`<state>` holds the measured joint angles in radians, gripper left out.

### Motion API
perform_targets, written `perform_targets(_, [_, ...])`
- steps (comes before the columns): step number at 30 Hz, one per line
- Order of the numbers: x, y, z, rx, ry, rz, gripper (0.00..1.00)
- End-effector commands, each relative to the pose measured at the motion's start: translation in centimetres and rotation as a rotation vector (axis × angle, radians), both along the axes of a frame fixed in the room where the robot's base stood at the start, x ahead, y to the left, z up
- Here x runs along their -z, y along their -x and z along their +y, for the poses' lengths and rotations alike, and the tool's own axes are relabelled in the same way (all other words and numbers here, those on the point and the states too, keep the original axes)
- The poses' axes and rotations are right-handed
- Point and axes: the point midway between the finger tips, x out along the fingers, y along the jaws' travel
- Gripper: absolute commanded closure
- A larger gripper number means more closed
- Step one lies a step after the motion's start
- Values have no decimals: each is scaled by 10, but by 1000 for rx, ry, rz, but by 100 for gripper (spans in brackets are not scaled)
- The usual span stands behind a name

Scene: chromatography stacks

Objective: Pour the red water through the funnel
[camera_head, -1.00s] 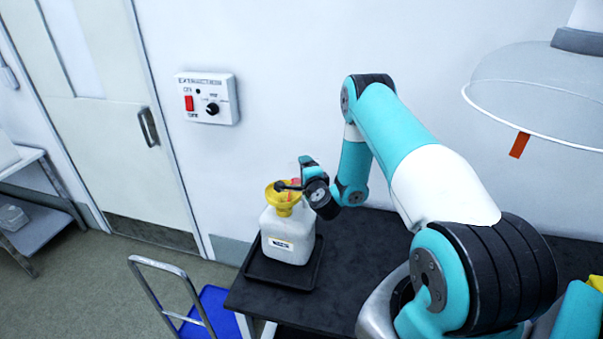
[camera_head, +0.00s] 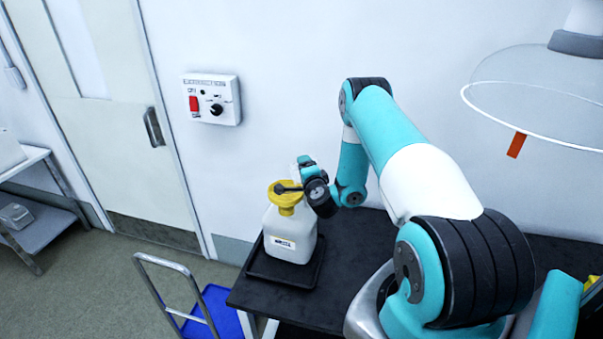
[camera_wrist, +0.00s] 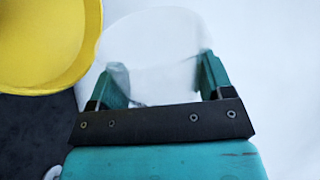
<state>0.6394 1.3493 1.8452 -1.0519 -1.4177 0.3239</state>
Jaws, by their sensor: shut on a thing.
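A yellow funnel (camera_head: 285,198) sits in the neck of a white jug (camera_head: 289,232) with a small label. The jug stands upright on a black tray (camera_head: 300,279). My gripper (camera_head: 299,176) is beside and just above the funnel's right side. In the wrist view, my gripper (camera_wrist: 162,78) is shut on a pale, see-through vessel (camera_wrist: 150,45). The funnel's wide mouth (camera_wrist: 40,35) is at the upper left there, close beside the vessel. No red water shows now in the vessel or in the visible part of the funnel. The jug's contents are hidden.
The tray is at the left end of a black bench (camera_head: 345,255) against the wall. A blue trolley (camera_head: 215,312) with a metal handle stands on the floor in front. A clear hood (camera_head: 545,95) hangs at the upper right. A wall switch box (camera_head: 211,99) is above left.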

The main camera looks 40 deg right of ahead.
Motion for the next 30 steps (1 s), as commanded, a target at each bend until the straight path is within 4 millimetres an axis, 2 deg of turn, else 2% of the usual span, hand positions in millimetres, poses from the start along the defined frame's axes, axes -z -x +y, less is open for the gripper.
perform_targets(9, [5, -1, -2, -2, -31, -20, 55])
perform_targets(30, [0, 4, -9, -1, -215, -116, 55])
